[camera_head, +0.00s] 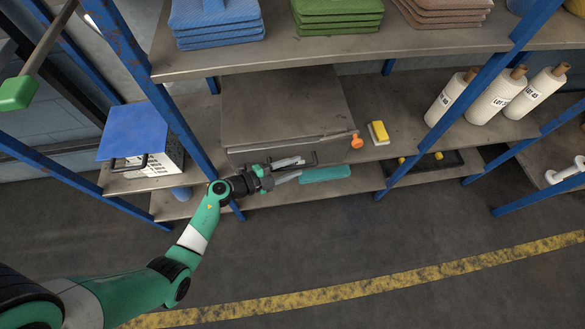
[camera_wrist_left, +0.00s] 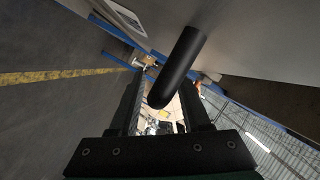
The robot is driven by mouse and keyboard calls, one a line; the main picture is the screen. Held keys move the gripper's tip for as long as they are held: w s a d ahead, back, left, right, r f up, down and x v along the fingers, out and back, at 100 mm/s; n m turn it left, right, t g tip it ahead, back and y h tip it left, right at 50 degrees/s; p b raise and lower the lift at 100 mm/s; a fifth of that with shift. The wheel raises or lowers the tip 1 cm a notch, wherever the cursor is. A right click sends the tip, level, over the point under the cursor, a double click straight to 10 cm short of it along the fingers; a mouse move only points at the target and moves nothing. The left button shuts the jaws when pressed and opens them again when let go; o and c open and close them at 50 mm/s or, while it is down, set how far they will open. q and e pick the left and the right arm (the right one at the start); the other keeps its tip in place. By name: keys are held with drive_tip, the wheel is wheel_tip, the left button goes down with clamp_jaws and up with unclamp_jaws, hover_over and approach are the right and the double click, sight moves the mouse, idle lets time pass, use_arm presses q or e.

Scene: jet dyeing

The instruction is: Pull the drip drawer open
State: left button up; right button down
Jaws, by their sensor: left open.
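The drip drawer looks like the front of a grey metal box (camera_head: 290,100) on the middle shelf. Its front sits flush, as far as I can see. A black bar handle (camera_head: 312,158) stands out from the front, partly hidden by my gripper. My left gripper (camera_head: 296,170) is open at this handle, with its fingers pointing right along the front. In the left wrist view the dark handle bar (camera_wrist_left: 180,65) reaches down between the two open fingers. I cannot tell whether either finger touches it. My right gripper is not in view.
An orange knob (camera_head: 357,141) is at the box's right front corner, with a yellow sponge (camera_head: 379,132) beyond. A blue post (camera_head: 180,115) stands left of the box. A teal tray-like object (camera_head: 325,174) lies below. The floor in front is clear.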

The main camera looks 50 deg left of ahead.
use_arm(q)
clamp_jaws()
idle(1.4)
